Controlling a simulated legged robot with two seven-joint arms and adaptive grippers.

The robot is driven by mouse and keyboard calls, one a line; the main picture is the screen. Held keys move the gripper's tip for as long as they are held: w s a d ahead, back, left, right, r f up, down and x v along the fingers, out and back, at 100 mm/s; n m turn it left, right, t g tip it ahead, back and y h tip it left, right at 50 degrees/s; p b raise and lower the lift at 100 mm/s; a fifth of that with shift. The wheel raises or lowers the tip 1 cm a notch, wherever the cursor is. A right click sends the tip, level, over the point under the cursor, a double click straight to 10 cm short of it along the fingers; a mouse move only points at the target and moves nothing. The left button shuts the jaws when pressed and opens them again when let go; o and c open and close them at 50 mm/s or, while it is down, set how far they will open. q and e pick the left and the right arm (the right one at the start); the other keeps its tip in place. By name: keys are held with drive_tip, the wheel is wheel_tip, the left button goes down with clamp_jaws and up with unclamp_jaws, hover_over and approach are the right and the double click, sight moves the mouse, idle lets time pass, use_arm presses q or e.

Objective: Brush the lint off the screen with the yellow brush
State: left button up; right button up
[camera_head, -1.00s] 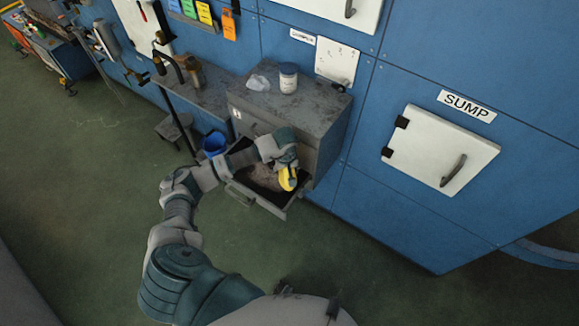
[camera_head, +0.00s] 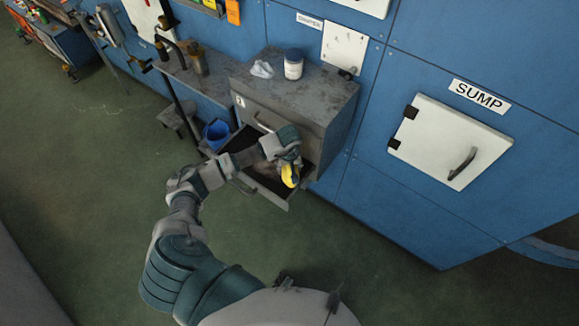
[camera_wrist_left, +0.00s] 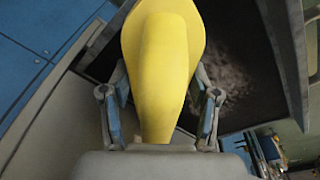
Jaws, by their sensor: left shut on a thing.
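The yellow brush (camera_head: 290,174) is in my left gripper (camera_head: 289,160), over the open drawer (camera_head: 275,199) of the grey cabinet. In the left wrist view the brush (camera_wrist_left: 160,60) fills the middle, between the two fingers of my left gripper (camera_wrist_left: 160,115), which is shut on it. Greyish lint (camera_wrist_left: 230,75) lies on the dark surface inside the drawer, beside and beyond the brush. In the head view the arm and brush partly hide the lint. I cannot tell whether the bristles touch the surface. My right gripper is not in view.
The grey cabinet top (camera_head: 300,92) holds a white jar (camera_head: 293,64) and a crumpled white cloth (camera_head: 262,69). A blue wall with a white SUMP hatch (camera_head: 450,141) is at right. Green floor lies open in front.

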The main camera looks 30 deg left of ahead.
use_arm(q)
drive_tip(key=shift+a+f+b, duration=0.1)
drive_tip(key=shift+f+b, duration=0.65)
drive_tip(key=shift+f, duration=0.15)
idle(0.5)
